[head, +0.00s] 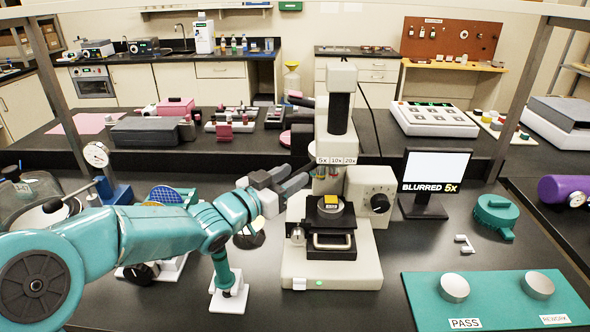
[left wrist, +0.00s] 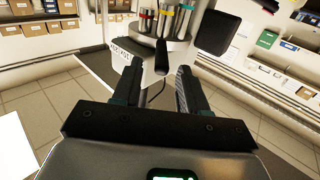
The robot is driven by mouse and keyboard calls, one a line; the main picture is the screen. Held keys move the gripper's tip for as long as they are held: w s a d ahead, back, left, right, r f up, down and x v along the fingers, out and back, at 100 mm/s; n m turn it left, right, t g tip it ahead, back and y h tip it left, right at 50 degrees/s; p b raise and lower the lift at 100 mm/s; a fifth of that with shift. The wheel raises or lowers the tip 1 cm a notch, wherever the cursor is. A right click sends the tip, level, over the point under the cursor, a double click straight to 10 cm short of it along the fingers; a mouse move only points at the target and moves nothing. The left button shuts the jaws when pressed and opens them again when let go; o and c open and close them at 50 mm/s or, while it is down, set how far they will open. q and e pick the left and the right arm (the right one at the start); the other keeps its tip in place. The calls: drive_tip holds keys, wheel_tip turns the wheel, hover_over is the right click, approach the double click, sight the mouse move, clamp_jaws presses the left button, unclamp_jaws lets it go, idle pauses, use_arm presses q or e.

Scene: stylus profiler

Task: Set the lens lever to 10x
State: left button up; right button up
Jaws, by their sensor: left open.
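The stylus profiler (head: 365,255) stands at the middle of the bench, with a 5x | 10x | 20x label strip (head: 337,160) on its head. My left gripper (head: 308,177) is open, with its fingers pointing at the lens turret just below the strip. In the left wrist view, a dark upright piece, apparently the lens lever (left wrist: 161,57), stands between the spread fingertips (left wrist: 157,75) under the turret with coloured lens bands (left wrist: 165,22). I cannot tell whether a finger touches it. In the head view I cannot make out the lever clearly. The monitor (head: 430,172) reads "BLURRED 5x". My right gripper is not in view.
A yellow-topped sample (head: 331,200) sits on the stage below the turret. A teal mat (head: 500,290) with PASS and REWORK discs lies front right. A teal round part (head: 496,215) and a small white bracket (head: 463,244) lie right of the profiler.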

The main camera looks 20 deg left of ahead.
use_arm(q)
drive_tip(key=shift+x, duration=0.95)
clamp_jaws()
